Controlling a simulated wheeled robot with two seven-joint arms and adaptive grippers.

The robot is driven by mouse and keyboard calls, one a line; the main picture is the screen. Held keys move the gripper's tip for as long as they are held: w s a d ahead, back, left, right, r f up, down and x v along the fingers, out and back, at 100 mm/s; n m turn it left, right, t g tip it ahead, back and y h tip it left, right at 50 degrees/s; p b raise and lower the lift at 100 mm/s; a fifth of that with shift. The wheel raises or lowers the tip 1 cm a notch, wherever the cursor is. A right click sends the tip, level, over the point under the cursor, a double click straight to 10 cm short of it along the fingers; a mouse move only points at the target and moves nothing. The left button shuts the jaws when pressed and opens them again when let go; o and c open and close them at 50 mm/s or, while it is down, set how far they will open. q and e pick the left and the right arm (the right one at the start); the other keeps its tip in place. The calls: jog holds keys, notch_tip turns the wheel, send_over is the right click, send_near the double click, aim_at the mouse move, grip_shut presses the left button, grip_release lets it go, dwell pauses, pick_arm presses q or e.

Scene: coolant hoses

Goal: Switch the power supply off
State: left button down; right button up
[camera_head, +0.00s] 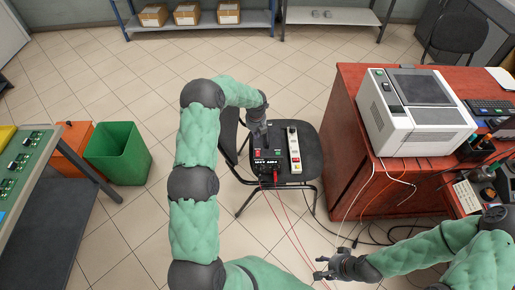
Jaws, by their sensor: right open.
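The power supply (267,166) is a small black box with a lit display and red leads at its front, on the seat of the black chair (310,165). My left gripper (259,140) points down at the rear top of the power supply, touching it or just above; I cannot tell which. Its fingers are too small and dark to show whether they are open or shut. A red spot (257,153) shows on the box beside the fingers. My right gripper (322,268) is open and empty, low in the view, well apart from the chair.
A white power strip (294,149) stands beside the power supply. Red leads (288,220) run down to the floor. The red-brown desk (343,110) with a large grey-white machine (415,115) is at the right. A green bin (118,153) stands at the left.

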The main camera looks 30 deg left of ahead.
aim_at(256, 152)
pick_arm(q)
jog(key=shift+f, duration=0.1)
jog(key=f+b, duration=0.1)
jog(key=f, duration=0.3)
jog(key=w+f+b, duration=0.1)
jog(key=f, duration=0.4)
jog(key=a+f+b, duration=0.1)
jog(key=f+b, duration=0.1)
jog(key=f, duration=0.2)
jog(key=shift+w+f, duration=0.25)
jog(key=shift+f, duration=0.15)
pick_arm(e)
notch_tip(256, 152, down, 4)
jog(key=shift+r, duration=0.1)
pick_arm(q)
jog(key=shift+d, duration=0.1)
